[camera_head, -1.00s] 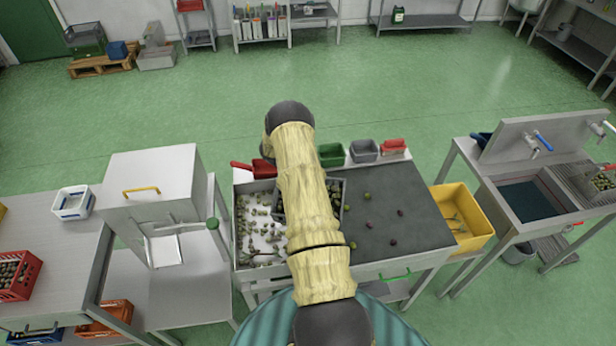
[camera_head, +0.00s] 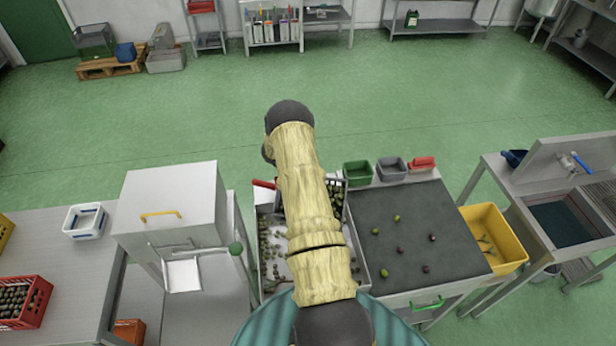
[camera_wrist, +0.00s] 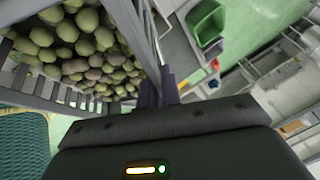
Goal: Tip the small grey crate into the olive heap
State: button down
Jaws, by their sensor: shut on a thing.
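The small grey crate (camera_head: 338,193) shows beside my arm in the head view, over the back of a pale tray. In the wrist view it is a slatted crate (camera_wrist: 128,30) with many green olives (camera_wrist: 75,45) still inside. My gripper (camera_wrist: 164,92) is shut on its wall. In the head view my arm hides the gripper and most of the crate, so I cannot tell its exact tilt. Loose olives (camera_head: 266,243) lie spread in the pale tray left of the dark worktop. The middle of that tray is hidden behind my arm.
The dark worktop (camera_head: 415,215) right of the tray holds several scattered olives. Green (camera_head: 357,173), grey (camera_head: 391,168) and red (camera_head: 422,163) small bins stand along its back. A metal box with a yellow handle (camera_head: 160,215) stands left. A yellow bin (camera_head: 490,235) is at right.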

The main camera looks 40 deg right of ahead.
jog(key=shift+s+d, duration=0.35)
jog(key=shift+s, duration=0.4)
jog(key=shift+w+a+f+b, duration=0.15)
jog(key=shift+f+b, duration=0.1)
jog(key=shift+f, duration=0.15)
jog(key=shift+w+a+f+b, duration=0.1)
jog(key=shift+f+b, duration=0.15)
jog(key=shift+f, duration=0.1)
jog(key=shift+f+b, duration=0.55)
jog(key=shift+f, duration=0.6)
jog(key=shift+s+a+r+t+h+p, duration=0.1)
jog(key=shift+a+r+t+h+p, duration=0.2)
jog(key=shift+r+h+p, duration=0.25)
jog(key=shift+s+a+r+m+t+h+b, duration=0.2)
jog(key=shift+r+h+b, duration=0.2)
jog(key=shift+b, duration=0.25)
jog(key=shift+s+a+r+m+t+h+b, duration=0.15)
jog(key=shift+s+r+m+t+h+b, duration=0.2)
jog(key=shift+b, duration=0.3)
jog(key=shift+w+a+r+b, duration=0.1)
jog(key=shift+b, duration=0.4)
jog(key=shift+s+a+r+m+t+h+b, duration=0.2)
jog(key=shift+s+a+r+t+h+b, duration=0.25)
jog(key=shift+b, duration=2.35)
jog(key=shift+s+a+r+m+t+h+b, duration=0.2)
jog(key=shift+s+a+h+b, duration=0.3)
jog(key=shift+b, duration=2.3)
